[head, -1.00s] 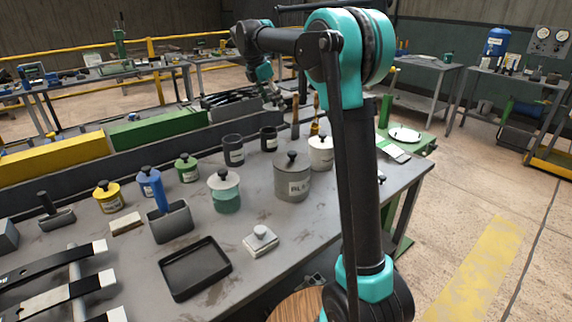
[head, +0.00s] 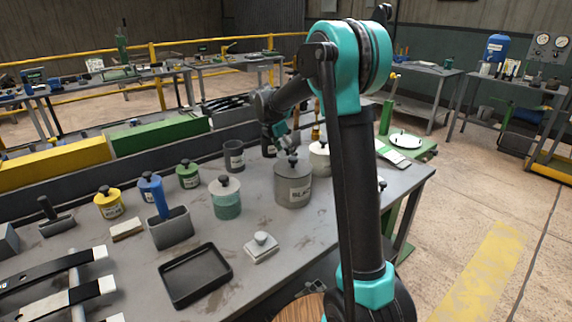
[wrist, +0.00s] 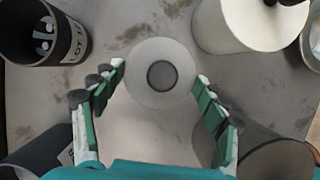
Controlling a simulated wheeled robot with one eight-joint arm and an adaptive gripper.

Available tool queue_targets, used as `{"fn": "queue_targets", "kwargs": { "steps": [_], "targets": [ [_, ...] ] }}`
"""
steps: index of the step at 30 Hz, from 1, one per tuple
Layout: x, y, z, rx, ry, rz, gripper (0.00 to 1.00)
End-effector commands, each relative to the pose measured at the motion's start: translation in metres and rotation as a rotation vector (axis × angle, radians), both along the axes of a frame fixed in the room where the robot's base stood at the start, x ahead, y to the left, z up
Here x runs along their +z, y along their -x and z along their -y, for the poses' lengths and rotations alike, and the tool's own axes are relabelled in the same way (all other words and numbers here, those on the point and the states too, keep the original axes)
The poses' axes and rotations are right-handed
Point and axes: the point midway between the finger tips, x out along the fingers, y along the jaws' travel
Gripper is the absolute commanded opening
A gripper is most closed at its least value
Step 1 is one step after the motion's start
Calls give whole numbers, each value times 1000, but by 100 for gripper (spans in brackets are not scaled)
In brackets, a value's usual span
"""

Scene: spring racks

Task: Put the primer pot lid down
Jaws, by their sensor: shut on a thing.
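My gripper (wrist: 160,80) has its fingers either side of a pale round disc with a dark round knob, which I take as the primer pot lid (wrist: 143,90). In the head view my gripper (head: 288,148) is low over the bench's back part, just behind the large grey pot (head: 293,188). The lid cannot be made out there. How far it is above the surface I cannot tell.
A white pot (head: 320,160) with a dark knob stands close by; in the wrist view a white pot (wrist: 235,30) is upper right. A dark cup holding things (wrist: 75,45) is upper left. A black tray (head: 195,275) lies in front.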

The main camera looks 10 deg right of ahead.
Motion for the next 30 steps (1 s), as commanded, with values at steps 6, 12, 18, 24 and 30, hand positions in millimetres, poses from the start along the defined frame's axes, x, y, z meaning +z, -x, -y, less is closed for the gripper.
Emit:
{"fn": "queue_targets", "kwargs": {
  "steps": [6,12,18,24,30],
  "targets": [
    [-19,0,0,0,0,0,44],
    [-39,0,0,0,0,0,44],
    [-57,0,0,0,0,0,44],
    [-57,0,0,0,0,0,44],
    [-59,0,0,0,0,0,84]
  ]
}}
